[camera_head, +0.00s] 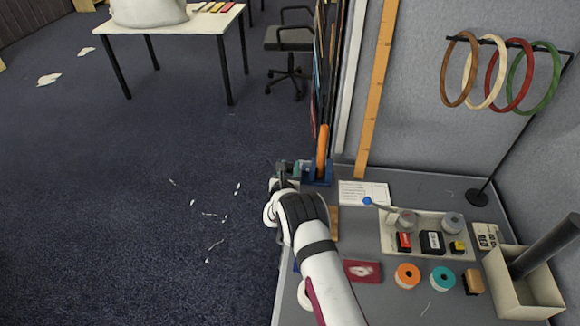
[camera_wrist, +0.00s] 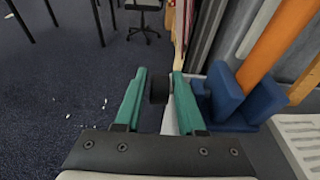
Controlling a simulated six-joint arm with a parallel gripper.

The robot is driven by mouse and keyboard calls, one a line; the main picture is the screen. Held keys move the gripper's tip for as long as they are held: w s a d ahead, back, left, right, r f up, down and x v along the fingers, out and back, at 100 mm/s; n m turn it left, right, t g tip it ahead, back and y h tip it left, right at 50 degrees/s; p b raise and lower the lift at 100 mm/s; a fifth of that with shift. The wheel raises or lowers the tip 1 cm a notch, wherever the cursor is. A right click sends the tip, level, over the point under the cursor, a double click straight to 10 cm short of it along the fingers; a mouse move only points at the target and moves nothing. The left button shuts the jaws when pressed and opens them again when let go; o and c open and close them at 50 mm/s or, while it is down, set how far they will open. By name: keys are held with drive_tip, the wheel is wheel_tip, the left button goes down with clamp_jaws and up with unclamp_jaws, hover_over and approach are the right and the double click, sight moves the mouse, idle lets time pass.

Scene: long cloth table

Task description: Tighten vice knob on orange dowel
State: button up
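The orange dowel (camera_head: 322,146) stands slightly tilted in the blue vice (camera_head: 318,176) at the bench's far left corner. In the wrist view, the dowel (camera_wrist: 272,45) rises between the vice's blue jaws (camera_wrist: 224,93). The vice's dark knob (camera_wrist: 159,89) shows between my gripper's green fingers (camera_wrist: 159,76). The fingers are apart, one on each side of the knob, with narrow gaps showing. In the head view, my gripper (camera_head: 287,168) is just left of the vice, and my wrist hides the knob there.
A white card (camera_head: 363,193) lies right of the vice. A tray (camera_head: 388,244) with small boxes and rolls is farther right. Tape rolls (camera_head: 407,276) and a red box (camera_head: 362,271) lie nearer. A wooden strip (camera_head: 376,90) leans on the grey wall. Open floor lies left of the bench.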

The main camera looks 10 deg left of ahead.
drive_tip(key=shift+w+r+g, duration=0.1)
drive_tip(key=shift+g, duration=0.5)
drive_tip(key=v, duration=1.6)
drive_tip(key=s+d+r+m+g+h, duration=0.1)
drive_tip(key=d+r+m+h, duration=0.3)
drive_tip(key=d, duration=0.5)
drive_tip(key=s+d+r+m+g+h, duration=0.2)
drive_tip(key=d+r+m+h, duration=0.2)
drive_tip(key=d+r+m, duration=0.3)
drive_tip(key=shift+d+m, duration=1)
drive_tip(key=shift+d, duration=0.05)
drive_tip(key=shift+r, duration=0.1)
